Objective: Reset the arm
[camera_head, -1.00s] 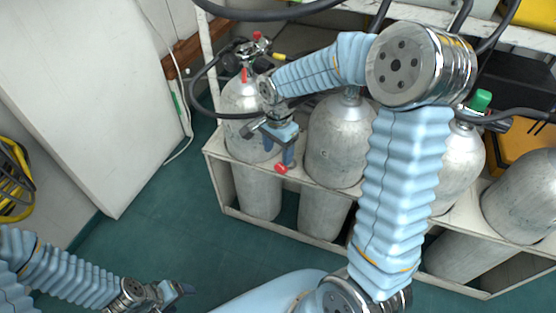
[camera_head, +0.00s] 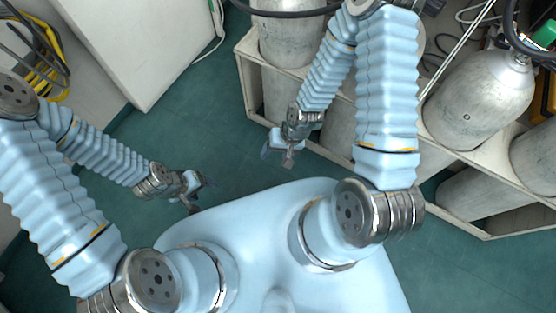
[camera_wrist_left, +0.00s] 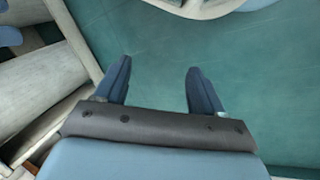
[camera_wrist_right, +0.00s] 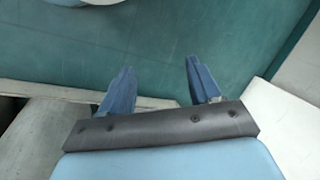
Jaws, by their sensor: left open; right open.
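My left gripper (camera_head: 196,190) is at the left of the head view, low in front of my base over the green floor. In the left wrist view its two blue fingers (camera_wrist_left: 158,90) stand apart with nothing between them. My right gripper (camera_head: 279,148) is near the middle of the head view, in front of the cylinder rack. In the right wrist view its fingers (camera_wrist_right: 158,85) are also apart and empty. My right arm is bent, with its elbow at the top of the head view.
Grey cylinders (camera_head: 478,98) stand in a pale rack (camera_head: 246,62) beyond my right arm. A white cabinet (camera_head: 130,45) is at the upper left, with a yellow coiled hose (camera_head: 42,60) beside it. Green floor (camera_head: 215,125) is clear between my grippers.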

